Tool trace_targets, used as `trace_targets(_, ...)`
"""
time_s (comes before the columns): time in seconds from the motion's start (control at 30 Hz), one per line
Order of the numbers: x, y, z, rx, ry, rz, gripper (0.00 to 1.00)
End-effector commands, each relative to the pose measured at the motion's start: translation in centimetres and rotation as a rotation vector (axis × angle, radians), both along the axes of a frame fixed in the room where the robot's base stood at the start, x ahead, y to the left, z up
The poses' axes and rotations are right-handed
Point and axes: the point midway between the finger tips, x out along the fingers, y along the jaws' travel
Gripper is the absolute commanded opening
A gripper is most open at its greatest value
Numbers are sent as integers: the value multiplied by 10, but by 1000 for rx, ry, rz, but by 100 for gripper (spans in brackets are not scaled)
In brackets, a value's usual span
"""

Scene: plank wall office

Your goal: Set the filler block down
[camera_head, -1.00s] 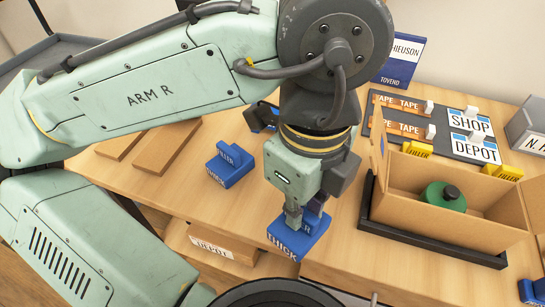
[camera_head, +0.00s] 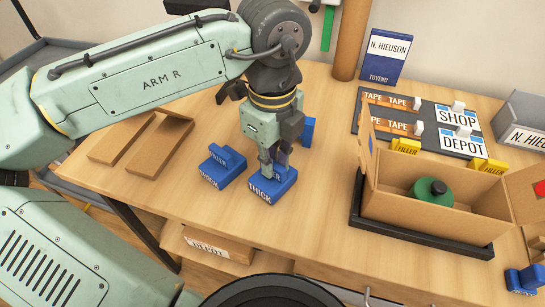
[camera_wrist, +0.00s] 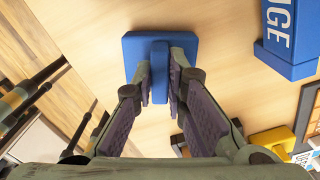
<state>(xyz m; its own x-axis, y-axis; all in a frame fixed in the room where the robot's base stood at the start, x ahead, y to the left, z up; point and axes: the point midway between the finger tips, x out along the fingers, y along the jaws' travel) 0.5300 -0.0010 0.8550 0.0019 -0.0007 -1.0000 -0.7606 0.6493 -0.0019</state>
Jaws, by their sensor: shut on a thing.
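My gripper (camera_head: 273,165) is shut on the upright handle of a blue block marked THICK (camera_head: 265,192). In the wrist view this blue block (camera_wrist: 136,50) sits at the fingertips, its handle between the two fingers. The block is level, at or just above the wooden table (camera_head: 325,215); I cannot tell if it touches. A second blue THICK filler block (camera_head: 222,168) rests on the table just left of it.
An open carton (camera_head: 405,211) holding a green round thing (camera_head: 428,195) stands in a black tray to the right. Yellow filler blocks (camera_head: 407,146) lie behind it. A shallow wooden tray (camera_head: 160,144) is at left. Another blue block (camera_head: 308,131) is behind my gripper.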

Motion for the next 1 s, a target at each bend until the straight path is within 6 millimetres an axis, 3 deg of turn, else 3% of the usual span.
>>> trace_targets(0.3, 0, 0, -4, -2, 1, 0, 0)
trace_targets(0.33, 0, 0, -5, 0, 1, 0, 13)
trace_targets(0.63, 0, 0, -4, 0, 1, 1, 33)
trace_targets(1.0, 0, 0, 0, 2, -1, 1, 33)
